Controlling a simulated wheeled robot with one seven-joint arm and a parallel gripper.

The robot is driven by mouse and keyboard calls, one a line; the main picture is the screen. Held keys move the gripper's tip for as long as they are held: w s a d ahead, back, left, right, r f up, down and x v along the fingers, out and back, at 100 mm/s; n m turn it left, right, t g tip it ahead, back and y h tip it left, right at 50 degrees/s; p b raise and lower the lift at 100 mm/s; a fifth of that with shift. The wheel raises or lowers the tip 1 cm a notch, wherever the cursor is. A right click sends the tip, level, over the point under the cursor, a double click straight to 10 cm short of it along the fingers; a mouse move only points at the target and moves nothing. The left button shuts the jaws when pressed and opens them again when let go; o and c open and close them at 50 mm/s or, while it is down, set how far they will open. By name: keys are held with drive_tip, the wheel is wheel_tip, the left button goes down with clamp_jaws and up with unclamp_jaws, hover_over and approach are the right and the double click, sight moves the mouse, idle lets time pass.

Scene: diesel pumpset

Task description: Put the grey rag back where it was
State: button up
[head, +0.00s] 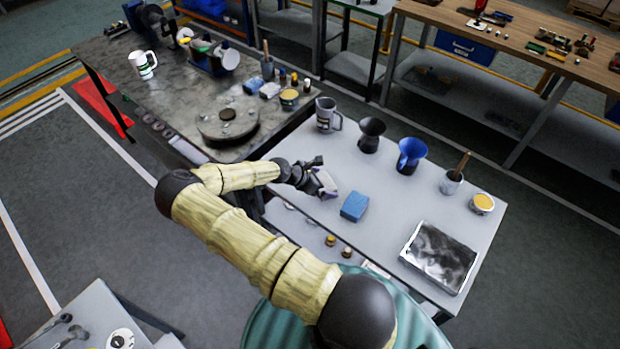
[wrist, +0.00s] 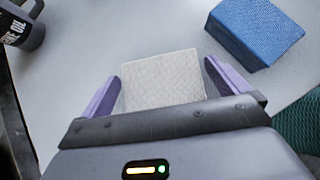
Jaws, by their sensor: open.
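The grey rag (wrist: 163,80), a pale block-like folded cloth, lies on the light grey tabletop (wrist: 150,25) between the fingers of my gripper (wrist: 162,88) in the wrist view. One purple-lined finger stands on each side of it, and the jaws are open. In the head view my gripper (head: 324,184) is low over the left part of the light table, and it partly hides the rag (head: 330,182). A blue folded cloth (head: 354,206) lies just to the right of the rag; it also shows in the wrist view (wrist: 254,32).
A grey jug (head: 327,115), a dark funnel cup (head: 371,134), a blue funnel (head: 410,155), a brush pot (head: 451,182) and a yellow-topped tin (head: 482,203) line the table's far side. A metal tray (head: 439,257) lies at the right. The table between is clear.

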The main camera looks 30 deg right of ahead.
drive_tip(key=b+v, duration=0.2)
drive_tip(key=v, duration=0.9)
drive_tip(key=shift+a+r, duration=0.2)
drive_tip(key=shift+r, duration=0.05)
drive_tip(key=s+a+r+m+g+y, duration=0.1)
drive_tip(key=s+a+r+m+y, duration=0.1)
drive_tip(key=s+a+m+y, duration=0.6)
drive_tip(key=s+a+r+m+t, duration=0.2)
drive_tip(key=s+a+r+m, duration=0.1)
drive_tip(key=r, duration=0.5)
drive_tip(key=s+a+r+m+t+y, duration=0.1)
drive_tip(key=s+a+r+m+t, duration=0.1)
drive_tip(key=s+a+r+m, duration=0.2)
wheel_tip(320, 180, up, 4)
drive_tip(key=shift+s+a+r+m, duration=0.15)
drive_tip(key=shift+a+m, duration=0.1)
drive_tip(key=shift+m, duration=0.95)
